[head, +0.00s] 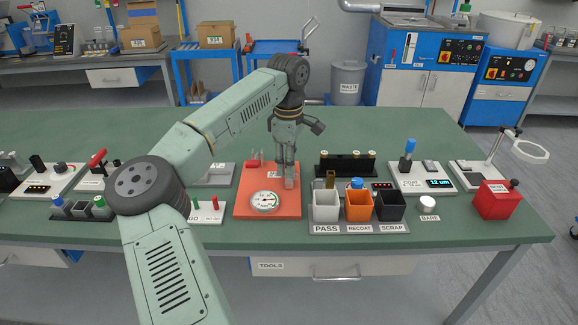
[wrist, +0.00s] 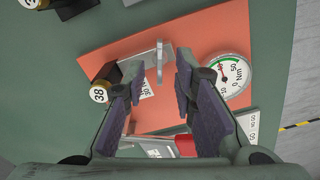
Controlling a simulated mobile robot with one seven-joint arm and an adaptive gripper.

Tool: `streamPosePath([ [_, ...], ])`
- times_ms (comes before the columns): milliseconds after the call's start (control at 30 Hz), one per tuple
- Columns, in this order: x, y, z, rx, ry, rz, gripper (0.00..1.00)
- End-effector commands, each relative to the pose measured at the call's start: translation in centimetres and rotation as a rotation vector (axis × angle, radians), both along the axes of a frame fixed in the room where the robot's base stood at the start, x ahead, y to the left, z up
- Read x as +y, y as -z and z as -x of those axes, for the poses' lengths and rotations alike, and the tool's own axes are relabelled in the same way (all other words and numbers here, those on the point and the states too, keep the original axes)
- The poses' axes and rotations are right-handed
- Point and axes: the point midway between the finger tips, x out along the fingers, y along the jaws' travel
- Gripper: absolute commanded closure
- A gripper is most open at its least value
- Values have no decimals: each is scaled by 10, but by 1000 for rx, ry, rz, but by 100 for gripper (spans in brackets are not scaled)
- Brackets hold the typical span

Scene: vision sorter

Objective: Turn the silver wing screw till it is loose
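In the wrist view a thin silver upright piece, which looks like the wing screw (wrist: 159,64), stands over the orange board (wrist: 115,52). My gripper (wrist: 157,80) is open, with one dark padded finger on each side of this piece. I see a gap on both sides, so the fingers do not look closed on it. In the head view my gripper (head: 290,184) points down over the orange board (head: 254,186), and it hides the screw there. A round dial gauge (head: 265,202) lies at the board's front; it also shows in the wrist view (wrist: 228,76), right of the fingers.
Close to the fingers are a black part with a brass cap marked 38 (wrist: 101,94) and a red cylinder (wrist: 185,145). White, orange and black bins (head: 326,212) stand right of the board.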

Motion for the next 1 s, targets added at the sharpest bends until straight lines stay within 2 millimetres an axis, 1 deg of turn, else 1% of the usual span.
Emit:
streamPosePath([
  [100, 0, 12, 0, 2, 1, 2, 75],
  [200, 0, 18, 0, 0, 1, 1, 75],
  [500, 0, 20, 0, -1, 0, 1, 76],
  [867, -1, 20, 0, 0, 1, 1, 100],
  [1000, 0, 20, 0, 0, 1, 1, 100],
])
